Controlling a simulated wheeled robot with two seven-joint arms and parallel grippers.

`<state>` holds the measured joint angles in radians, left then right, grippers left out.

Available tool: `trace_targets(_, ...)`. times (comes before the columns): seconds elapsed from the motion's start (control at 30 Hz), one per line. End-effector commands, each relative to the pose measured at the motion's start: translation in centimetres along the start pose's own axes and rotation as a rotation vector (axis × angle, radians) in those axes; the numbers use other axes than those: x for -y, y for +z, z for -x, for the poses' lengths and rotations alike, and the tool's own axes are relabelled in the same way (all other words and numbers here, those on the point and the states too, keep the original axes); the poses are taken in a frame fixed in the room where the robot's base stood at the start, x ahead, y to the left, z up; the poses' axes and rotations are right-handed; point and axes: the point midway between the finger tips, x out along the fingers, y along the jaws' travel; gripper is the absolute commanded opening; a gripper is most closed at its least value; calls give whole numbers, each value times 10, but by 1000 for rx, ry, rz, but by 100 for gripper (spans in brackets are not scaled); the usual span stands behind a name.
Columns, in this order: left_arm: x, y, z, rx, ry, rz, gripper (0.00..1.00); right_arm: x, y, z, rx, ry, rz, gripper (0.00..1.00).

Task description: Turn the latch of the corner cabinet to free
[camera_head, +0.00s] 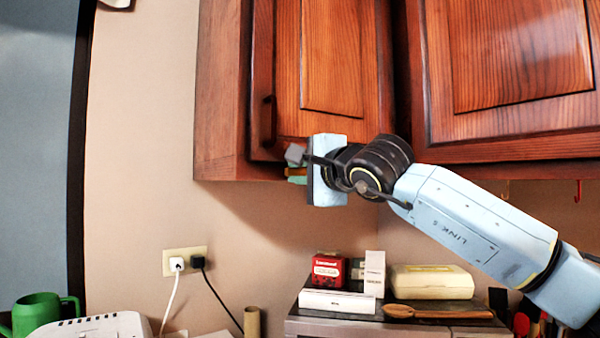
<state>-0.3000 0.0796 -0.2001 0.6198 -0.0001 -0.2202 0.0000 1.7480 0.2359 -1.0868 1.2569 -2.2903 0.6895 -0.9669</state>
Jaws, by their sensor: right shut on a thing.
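The corner cabinet (332,55) is reddish-brown wood, high on the wall, with a dark vertical handle (270,120) on its closed door. My right gripper (296,167) comes in from the right and is at the lower edge of this door, just right of and below the handle. It is shut on a small orange-brown piece (296,171), which looks like the latch. The gripper and its wrist hide most of the latch, so its angle cannot be told. My left gripper is not in view.
A second wall cabinet (510,60) adjoins on the right. Below, a grey appliance top (300,325) carries a red box (328,268), a cream container (432,282) and a wooden spoon (425,312). A green mug (38,312) stands at lower left.

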Motion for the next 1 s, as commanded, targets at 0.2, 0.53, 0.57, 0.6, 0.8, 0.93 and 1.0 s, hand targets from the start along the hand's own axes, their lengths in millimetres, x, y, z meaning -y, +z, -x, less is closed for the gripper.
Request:
trace_targets(0.2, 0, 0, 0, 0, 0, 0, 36, -1, 0, 0, 1, 2, 16, 0)
trace_targets(0.53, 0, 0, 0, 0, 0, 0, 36, -2, 0, 0, 0, 2, 16, 22)
trace_targets(0.57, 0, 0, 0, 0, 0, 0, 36, -2, 0, 0, 0, 2, 16, 26)
trace_targets(0.6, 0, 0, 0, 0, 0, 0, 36, -2, 0, 0, 0, 2, 16, 31)
trace_targets(0.8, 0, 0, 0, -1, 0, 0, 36, -1, 0, 0, 0, 1, 14, 37)
trace_targets(0.93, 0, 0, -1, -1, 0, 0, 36, -1, 0, 0, 0, 1, 14, 37)
trace_targets(1.0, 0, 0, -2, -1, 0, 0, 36, -1, 0, 3, 0, 0, 13, 37)
